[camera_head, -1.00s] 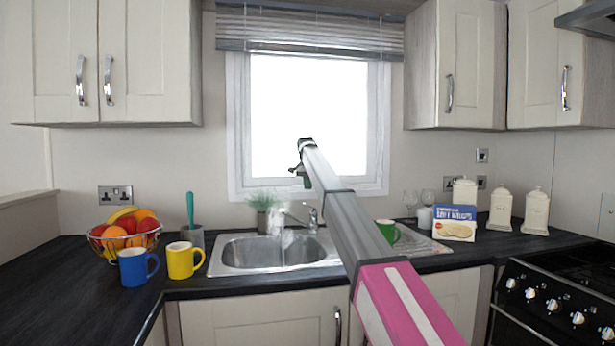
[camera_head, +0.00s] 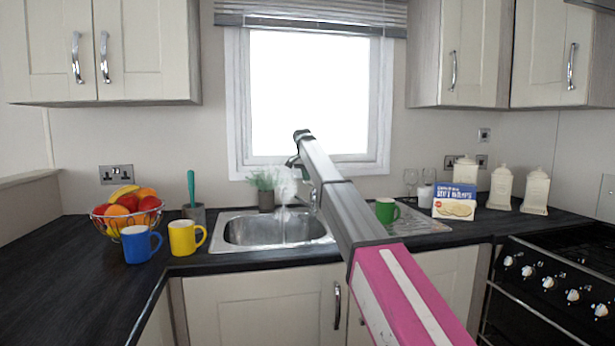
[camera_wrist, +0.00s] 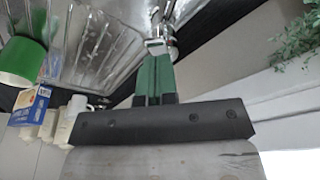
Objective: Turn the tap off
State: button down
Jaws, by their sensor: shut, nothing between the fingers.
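The chrome tap (camera_head: 314,196) stands behind the sink (camera_head: 225,232), partly hidden by my arm in the head view. A pale stream of water (camera_head: 284,215) falls from its spout into the basin. In the wrist view, a chrome part of the tap (camera_wrist: 158,42) sits right at the tips of my green gripper fingers (camera_wrist: 154,62). The fingers are together and hold nothing; I cannot tell whether they touch the tap. In the head view, my gripper (camera_head: 293,161) is small and dark, in front of the lower window and just above the tap.
A potted plant (camera_head: 266,190) stands left of the tap. A green mug (camera_head: 386,210) is on the drainer to the right, with a blue box (camera_head: 455,199) behind. Yellow (camera_head: 183,237) and blue (camera_head: 137,244) mugs stand left of the sink.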

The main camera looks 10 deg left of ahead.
aim_at(305, 183)
jog(key=shift+s+f+t, duration=0.35)
jog(key=shift+s+t, duration=0.15)
jog(key=shift+s, duration=0.05)
jog(key=shift+s+a+f+t+h, duration=0.2)
jog(key=shift+f+t+h, duration=0.1)
jog(key=shift+f+t, duration=0.1)
jog(key=shift+s+a+f+t+h, duration=0.1)
jog(key=shift+s+f+t+h, duration=0.05)
jog(key=shift+f+t+h, duration=0.2)
